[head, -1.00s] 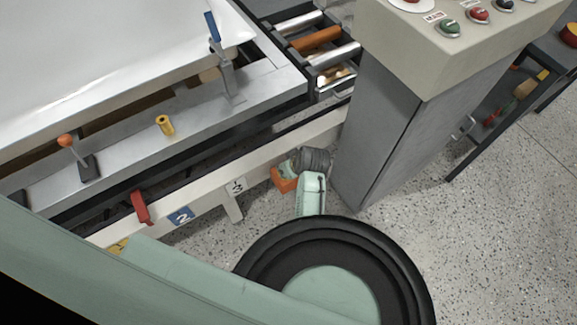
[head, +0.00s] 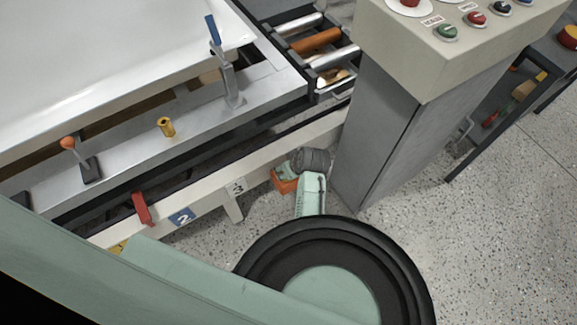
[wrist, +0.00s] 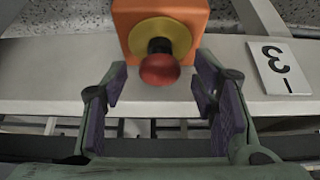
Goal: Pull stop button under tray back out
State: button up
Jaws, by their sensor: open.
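The stop button (wrist: 159,68) has a round red head on a dark stem, in front of a yellow disc on an orange box (wrist: 190,12). The box is fixed by the pale rail in the wrist view. My gripper (wrist: 158,88) is open, with one finger on each side of the red head and a gap to it on both sides. In the head view only part of the orange box (head: 285,183) shows below the tray (head: 215,105); my wrist hides the button and fingers there.
A plate marked 3 (wrist: 279,66) sits right of the box in the wrist view. In the head view, a grey control pedestal (head: 375,140) stands close on the right. Speckled floor is open at lower right.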

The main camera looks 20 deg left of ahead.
jog(key=p+v, duration=0.5)
jog(key=shift+s+d+r+p, duration=0.1)
jog(key=shift+d+r+p, duration=0.05)
jog(key=shift+r+p, duration=0.25)
dwell(0.3)
